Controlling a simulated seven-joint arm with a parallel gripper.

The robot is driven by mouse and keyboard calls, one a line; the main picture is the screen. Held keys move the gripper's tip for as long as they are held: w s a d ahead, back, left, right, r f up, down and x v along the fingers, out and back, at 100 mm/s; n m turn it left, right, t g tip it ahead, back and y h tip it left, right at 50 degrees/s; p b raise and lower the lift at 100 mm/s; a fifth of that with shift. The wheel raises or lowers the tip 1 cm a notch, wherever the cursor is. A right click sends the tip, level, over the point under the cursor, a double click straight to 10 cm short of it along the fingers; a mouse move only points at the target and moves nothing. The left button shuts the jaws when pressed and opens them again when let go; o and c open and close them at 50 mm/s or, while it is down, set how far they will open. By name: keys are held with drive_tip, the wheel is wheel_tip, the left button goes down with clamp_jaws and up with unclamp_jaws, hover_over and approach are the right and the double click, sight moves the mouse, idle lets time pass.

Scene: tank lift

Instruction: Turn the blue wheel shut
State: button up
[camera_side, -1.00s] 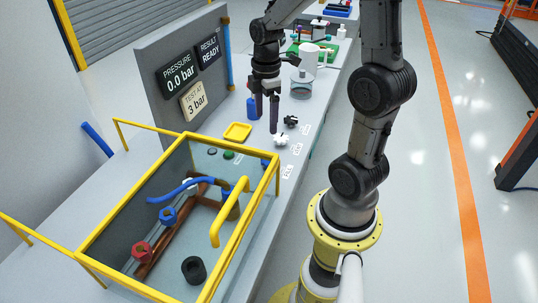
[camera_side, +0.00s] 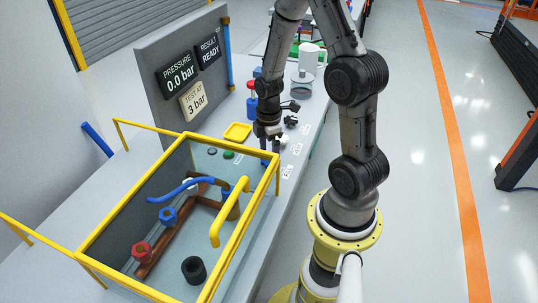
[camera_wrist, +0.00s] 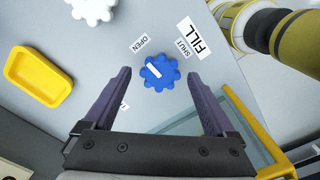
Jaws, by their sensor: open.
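The blue wheel (camera_wrist: 165,64) is a lobed knob with a white pointer bar on its face. In the wrist view the bar lies on the wheel's left half, towards the OPEN label (camera_wrist: 139,43); the SHUT label (camera_wrist: 184,48) is at the upper right beside FILL (camera_wrist: 194,37). My gripper (camera_wrist: 159,82) is open, with one fingertip on each side of the wheel and gaps visible between. In the side view my gripper (camera_side: 269,146) points down at the bench near the tank's far corner. The wheel shows there only as a small blue patch, partly hidden.
A white wheel (camera_wrist: 92,10) sits nearby, and a yellow tray (camera_wrist: 38,98) lies to the left. The glass tank (camera_side: 165,232) with its yellow frame (camera_side: 279,176) stands close to the gripper. The panel (camera_side: 190,70) reads 0.0 bar and READY.

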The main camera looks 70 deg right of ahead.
drive_tip(key=shift+f, duration=0.3)
drive_tip(key=c, duration=1.4)
drive_tip(key=shift+o, duration=0.2)
